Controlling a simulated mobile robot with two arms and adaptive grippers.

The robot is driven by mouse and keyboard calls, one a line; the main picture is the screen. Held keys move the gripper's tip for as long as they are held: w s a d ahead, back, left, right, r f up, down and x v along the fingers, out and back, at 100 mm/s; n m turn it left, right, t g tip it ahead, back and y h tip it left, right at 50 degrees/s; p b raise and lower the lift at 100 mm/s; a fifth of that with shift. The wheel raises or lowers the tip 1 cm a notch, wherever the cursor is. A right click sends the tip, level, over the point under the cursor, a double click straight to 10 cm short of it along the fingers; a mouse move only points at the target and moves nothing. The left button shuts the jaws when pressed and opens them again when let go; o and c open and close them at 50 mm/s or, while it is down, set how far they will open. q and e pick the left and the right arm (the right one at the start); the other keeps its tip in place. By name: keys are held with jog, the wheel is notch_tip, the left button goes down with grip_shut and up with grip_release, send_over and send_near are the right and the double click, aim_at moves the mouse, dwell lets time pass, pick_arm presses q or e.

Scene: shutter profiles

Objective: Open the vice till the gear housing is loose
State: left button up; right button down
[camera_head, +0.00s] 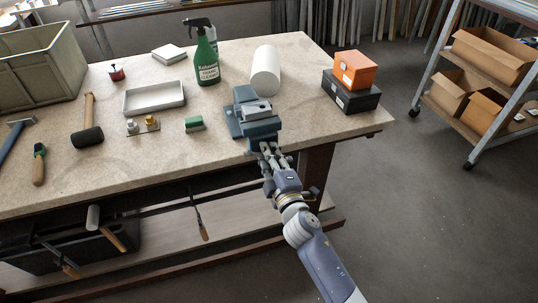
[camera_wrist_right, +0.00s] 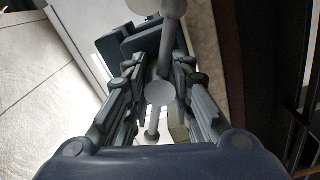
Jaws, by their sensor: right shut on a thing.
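The blue-grey vice (camera_head: 262,128) stands at the front edge of the workbench, and a grey metal block, which looks like the gear housing (camera_head: 257,108), sits at its jaws. I cannot tell how tightly the jaws hold it. My right gripper (camera_head: 268,150) is at the front of the vice. In the right wrist view the right gripper (camera_wrist_right: 158,95) has its fingers on either side of the vice handle (camera_wrist_right: 172,50), a grey bar with round knobs, and is shut on it. The vice body (camera_wrist_right: 130,45) shows behind. My left gripper is not in view.
On the workbench (camera_head: 230,120) are a green spray bottle (camera_head: 206,60), a white roll (camera_head: 266,70), a tray (camera_head: 154,97), a mallet (camera_head: 88,130), a green-topped block (camera_head: 194,124) and orange and black boxes (camera_head: 352,92). A shelf trolley (camera_head: 470,100) stands at the right. The floor between is clear.

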jog(key=n, duration=0.4)
jog(key=shift+n, duration=0.3)
jog(key=n, duration=0.3)
jog(key=shift+d+r+n+p, duration=0.1)
jog(key=shift+n+p, duration=0.2)
jog(key=shift+n, duration=0.1)
jog(key=n+p, duration=0.1)
jog(key=n, duration=0.3)
jog(key=shift+r, duration=0.1)
jog(key=shift+n+p, duration=0.65)
jog(key=shift+n, duration=1.75)
jog(key=shift+w+r, duration=0.1)
jog(key=c, duration=1.4)
grip_release()
jog(key=shift+o, duration=0.2)
jog(key=shift+f, duration=0.2)
